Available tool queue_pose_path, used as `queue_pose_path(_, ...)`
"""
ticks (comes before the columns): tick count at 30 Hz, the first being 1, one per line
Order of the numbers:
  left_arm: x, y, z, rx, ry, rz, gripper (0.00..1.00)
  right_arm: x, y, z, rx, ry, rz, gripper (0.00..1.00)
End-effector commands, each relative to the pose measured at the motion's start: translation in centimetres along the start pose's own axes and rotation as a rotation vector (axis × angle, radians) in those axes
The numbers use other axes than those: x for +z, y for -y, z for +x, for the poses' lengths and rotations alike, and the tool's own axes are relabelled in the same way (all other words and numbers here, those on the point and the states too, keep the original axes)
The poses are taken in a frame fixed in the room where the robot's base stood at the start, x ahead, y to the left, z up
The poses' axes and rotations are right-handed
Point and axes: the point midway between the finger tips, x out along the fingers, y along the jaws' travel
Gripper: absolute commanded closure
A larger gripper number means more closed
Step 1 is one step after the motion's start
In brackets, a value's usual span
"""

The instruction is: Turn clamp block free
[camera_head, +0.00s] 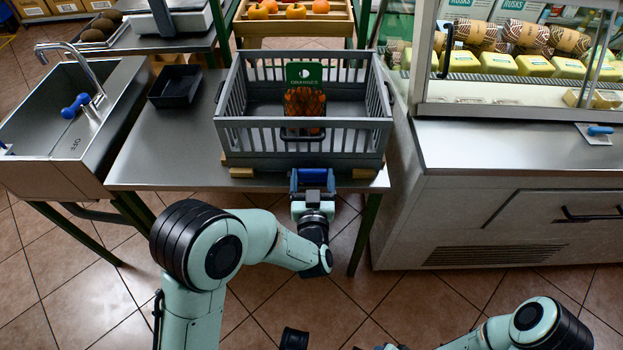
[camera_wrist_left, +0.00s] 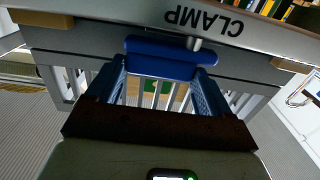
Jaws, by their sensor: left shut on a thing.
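The clamp block is a blue bar (camera_head: 312,174) at the front edge of the steel table, below the slatted crate. In the left wrist view the blue clamp block (camera_wrist_left: 160,58) lies crosswise under the word CLAMP, with a short metal pin at its upper right. My left gripper (camera_head: 312,184) reaches it from the front and is shut on it, one blue finger near each end; the gripper also shows in the left wrist view (camera_wrist_left: 160,90).
The grey slatted crate (camera_head: 235,133) stands on the steel table (camera_head: 160,165) and holds an orange-and-black pack (camera_head: 304,102). A black tray (camera_head: 175,86) is to its left. A sink (camera_head: 75,140) is at far left, a glass display counter (camera_head: 500,155) at right.

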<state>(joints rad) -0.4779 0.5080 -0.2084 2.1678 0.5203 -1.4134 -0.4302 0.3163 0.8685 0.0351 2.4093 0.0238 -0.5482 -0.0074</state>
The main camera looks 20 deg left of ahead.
Motion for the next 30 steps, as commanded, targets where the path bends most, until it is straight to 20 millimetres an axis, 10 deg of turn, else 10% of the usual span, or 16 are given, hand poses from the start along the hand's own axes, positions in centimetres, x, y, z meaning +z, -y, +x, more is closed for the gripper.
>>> queue_pose_path(7,0.0,0.0,0.0,-0.001,0.0,-0.001,0.5,0.0,0.0,0.0,0.0,0.0,0.0,0.57)
queue_pose_path(8,0.0,0.0,0.0,-0.001,0.0,0.0,0.09,0.0,0.0,0.0,0.0,0.0,0.0,0.57)
queue_pose_path(9,0.0,0.0,0.0,-0.001,0.0,0.0,0.0,0.0,0.0,0.0,0.0,0.0,0.0,0.57)
queue_pose_path(20,0.0,-0.1,-0.9,0.002,0.003,0.0,0.0,0.1,0.1,-0.1,0.0,0.004,0.0,0.57)
queue_pose_path(30,0.0,-0.1,-8.0,0.005,0.004,0.001,0.0,1.1,0.3,-0.9,-0.002,0.033,-0.003,0.57)
